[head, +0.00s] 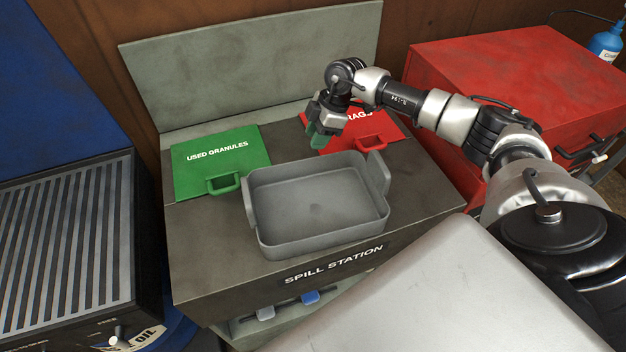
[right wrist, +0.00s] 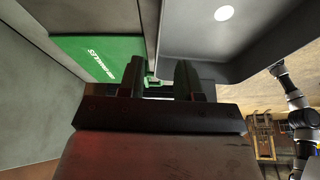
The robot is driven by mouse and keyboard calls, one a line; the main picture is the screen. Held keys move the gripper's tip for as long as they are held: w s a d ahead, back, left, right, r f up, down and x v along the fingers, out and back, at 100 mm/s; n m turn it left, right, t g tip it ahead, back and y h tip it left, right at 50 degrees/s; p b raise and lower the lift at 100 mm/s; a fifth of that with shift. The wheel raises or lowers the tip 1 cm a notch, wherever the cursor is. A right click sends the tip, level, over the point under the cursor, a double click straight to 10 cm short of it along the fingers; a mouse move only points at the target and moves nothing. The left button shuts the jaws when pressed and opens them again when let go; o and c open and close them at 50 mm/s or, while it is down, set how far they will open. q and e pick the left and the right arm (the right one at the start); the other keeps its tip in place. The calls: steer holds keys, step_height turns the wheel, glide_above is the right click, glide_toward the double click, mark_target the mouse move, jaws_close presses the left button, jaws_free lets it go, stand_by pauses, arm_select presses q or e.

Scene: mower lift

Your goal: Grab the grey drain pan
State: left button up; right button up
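The grey drain pan (head: 318,240) is a rectangular, empty tub with upright handles at its left and right ends. It sits level on the spill station top (head: 200,265). My right gripper (head: 317,138) points down just behind the pan's back rim, left of its right handle (head: 378,178), and appears apart from the pan. In the right wrist view its two fingers (right wrist: 160,80) stand apart with nothing held between them, and a grey wall, seemingly the pan (right wrist: 215,68), lies to their upper right. My left gripper is not in view.
A green USED GRANULES lid (head: 222,158) lies behind left of the pan, and a red RAGS lid (head: 385,137) behind right. A grey back panel (head: 250,75) rises behind. A red cabinet (head: 510,75) stands right and a slatted grate (head: 65,235) left.

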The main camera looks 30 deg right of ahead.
mark_target(305, 160)
steer(key=p+x, duration=0.1)
steer(key=x, duration=0.7)
steer(key=shift+d+f+p, duration=0.1)
steer(key=shift+f+p, duration=0.2)
steer(key=shift+f, duration=0.1)
steer(key=shift+w+a+f, duration=0.1)
steer(key=shift+a+f, duration=0.1)
steer(key=shift+f, duration=0.2)
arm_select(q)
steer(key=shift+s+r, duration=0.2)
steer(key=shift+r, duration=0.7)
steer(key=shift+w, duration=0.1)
arm_select(e)
jaws_close()
